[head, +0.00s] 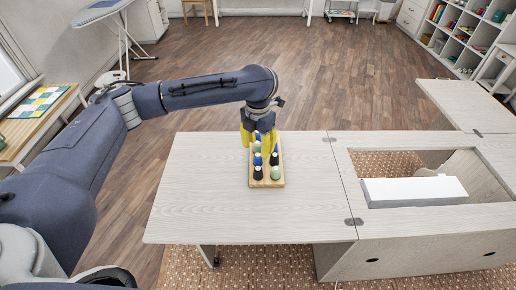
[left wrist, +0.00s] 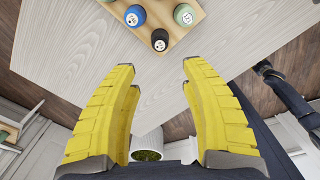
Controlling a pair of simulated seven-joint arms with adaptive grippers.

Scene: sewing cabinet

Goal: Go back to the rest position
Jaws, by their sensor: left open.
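My left gripper (head: 262,152) reaches in from the left over the sewing cabinet's wooden table leaf (head: 205,190). Its yellow fingers stand at the far part of a wooden thread rack (head: 267,184) and hide some of it. In the left wrist view the two yellow fingers (left wrist: 159,90) are wide apart with nothing between them. Black, green and blue spools stand on the rack; a black spool (left wrist: 160,39), a blue spool (left wrist: 135,15) and a green spool (left wrist: 184,14) show past the fingertips. My right gripper is not in view.
The cabinet has an open well at the right with a white block (head: 413,192) in it. A side table with a patterned piece (head: 36,102) stands at the left, and an ironing board (head: 100,10) behind. Shelves line the far right. The leaf is bare around the rack.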

